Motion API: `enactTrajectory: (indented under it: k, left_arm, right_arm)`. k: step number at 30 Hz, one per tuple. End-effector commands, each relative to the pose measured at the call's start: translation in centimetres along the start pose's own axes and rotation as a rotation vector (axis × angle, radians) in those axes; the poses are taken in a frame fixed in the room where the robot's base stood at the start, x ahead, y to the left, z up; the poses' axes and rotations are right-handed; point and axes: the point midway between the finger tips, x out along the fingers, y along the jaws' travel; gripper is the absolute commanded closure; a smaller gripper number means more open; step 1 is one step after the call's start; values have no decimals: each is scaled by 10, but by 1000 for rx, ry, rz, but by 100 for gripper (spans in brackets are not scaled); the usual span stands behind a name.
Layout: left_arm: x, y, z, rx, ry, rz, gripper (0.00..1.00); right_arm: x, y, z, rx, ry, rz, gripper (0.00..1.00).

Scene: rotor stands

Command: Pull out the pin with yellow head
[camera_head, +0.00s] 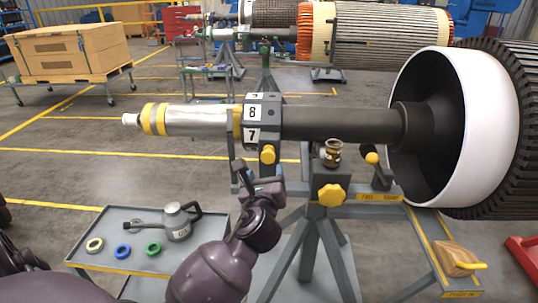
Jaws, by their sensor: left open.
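A yellow-headed pin (268,154) sticks out of the dark clamp block (269,118) around the rotor shaft, just below the label 7. My left gripper (262,181) is open just below this yellow head; whether it touches the head I cannot tell. A larger yellow knob (332,195) sits lower right on the stand (322,225). Another yellow-tipped handle (372,158) stands further right. My right gripper is not in view.
The rotor shaft (340,123) runs right into a white ring (430,125). A grey cart (130,250) at lower left holds a can (178,222) and coloured rings.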

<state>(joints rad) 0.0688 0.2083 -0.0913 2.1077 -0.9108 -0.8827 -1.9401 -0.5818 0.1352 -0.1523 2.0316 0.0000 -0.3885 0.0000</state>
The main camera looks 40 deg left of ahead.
Motion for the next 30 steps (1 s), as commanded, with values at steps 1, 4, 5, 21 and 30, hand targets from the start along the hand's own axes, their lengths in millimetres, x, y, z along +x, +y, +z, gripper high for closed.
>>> enactTrajectory:
  k: [1, 4, 5, 21, 30]
  left_arm:
    - [8, 0, 0, 1, -2, -1, 33]
    - [24, 0, 0, 1, -2, -1, 33]
    - [30, 0, -1, 1, -2, -1, 33]
    - [93, -1, 0, -3, 0, -1, 33]
    - [94, -1, 0, -3, 0, -2, 33]
  right_arm:
    - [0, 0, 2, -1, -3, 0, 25]
    - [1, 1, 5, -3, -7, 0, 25]
    - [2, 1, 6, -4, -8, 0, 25]
    - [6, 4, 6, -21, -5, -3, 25]
    - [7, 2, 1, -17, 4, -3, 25]
